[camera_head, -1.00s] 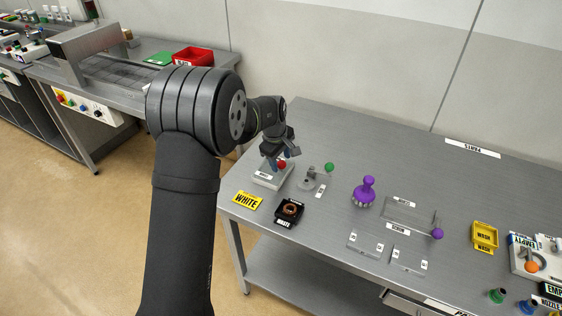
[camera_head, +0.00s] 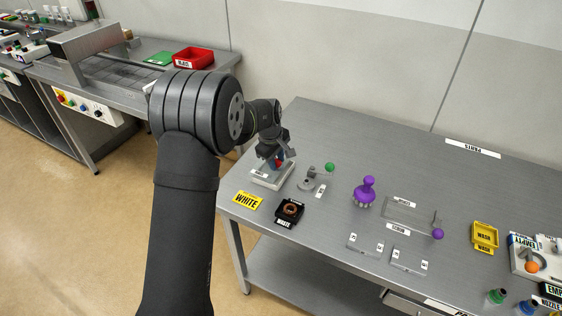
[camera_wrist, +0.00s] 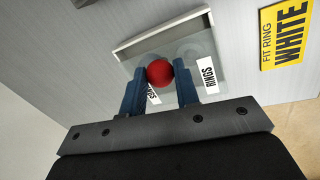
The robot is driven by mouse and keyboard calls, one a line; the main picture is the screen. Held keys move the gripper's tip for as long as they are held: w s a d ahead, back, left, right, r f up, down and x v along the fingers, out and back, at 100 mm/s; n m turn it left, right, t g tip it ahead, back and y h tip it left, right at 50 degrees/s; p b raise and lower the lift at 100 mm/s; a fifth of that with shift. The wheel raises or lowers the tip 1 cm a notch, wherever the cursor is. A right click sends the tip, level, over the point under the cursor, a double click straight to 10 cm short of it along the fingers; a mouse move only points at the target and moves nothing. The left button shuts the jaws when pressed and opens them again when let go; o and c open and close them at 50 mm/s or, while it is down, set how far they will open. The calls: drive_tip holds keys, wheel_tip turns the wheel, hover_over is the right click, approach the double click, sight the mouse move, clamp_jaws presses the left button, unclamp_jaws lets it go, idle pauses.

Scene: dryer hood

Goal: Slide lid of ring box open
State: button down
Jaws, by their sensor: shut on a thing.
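The ring box (camera_head: 270,178) is a low grey-white box near the left end of the table. Its lid carries a red ball knob, and in the wrist view the lid (camera_wrist: 206,48) looks clear, with a white "RINGS" label on it. My gripper (camera_head: 278,161) is over the box and shut on the red knob (camera_wrist: 160,72), with one blue finger on each side of it. In the head view the fingers hide most of the knob. A pale round shape shows faintly through the lid in the wrist view.
A yellow "WHITE" sign (camera_head: 248,200) and a black tray (camera_head: 289,212) lie in front of the box. A purple knobbed object (camera_head: 367,191) stands farther right. The table behind is clear.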

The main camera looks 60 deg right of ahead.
drive_tip(key=w, duration=0.8)
drive_tip(key=shift+w, duration=0.3)
drive_tip(key=c, duration=1.1)
unclamp_jaws()
drive_tip(key=shift+w, duration=0.15)
drive_tip(key=shift+r, duration=0.15)
drive_tip(key=shift+r, duration=0.35)
drive_tip(key=a+r, duration=0.3)
drive_tip(key=r, duration=1.3)
drive_tip(key=shift+w+a, duration=0.15)
drive_tip(key=shift+w, duration=0.05)
